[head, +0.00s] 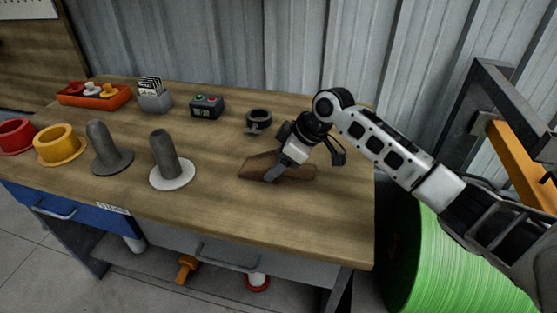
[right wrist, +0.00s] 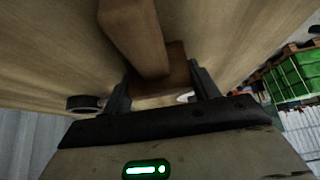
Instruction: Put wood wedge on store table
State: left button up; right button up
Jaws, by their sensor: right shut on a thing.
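The brown wood wedge (head: 255,163) is at the right part of the wooden-topped table (head: 215,207). My right gripper (head: 281,172) comes down over its middle and is shut on it. In the right wrist view the wedge (right wrist: 134,35) runs up from between the two fingers of the gripper (right wrist: 162,88). The fingers hide part of it. I cannot tell whether it touches the tabletop. My left gripper is not in view.
Two grey posts on round bases (head: 165,157) (head: 104,147) stand left of the wedge. A dark ring-shaped part (head: 259,117) lies behind it. A control box (head: 207,106), card holder (head: 154,98) and orange tray (head: 95,99) line the back. A green spool (head: 440,262) stands right of the table.

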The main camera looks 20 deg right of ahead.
jog(key=o, duration=1.1)
jog(key=shift+f, duration=0.1)
jog(key=shift+o, duration=0.2)
jog(key=v, duration=1.2)
jog(key=shift+p, duration=0.3)
jog(key=shift+r, duration=0.2)
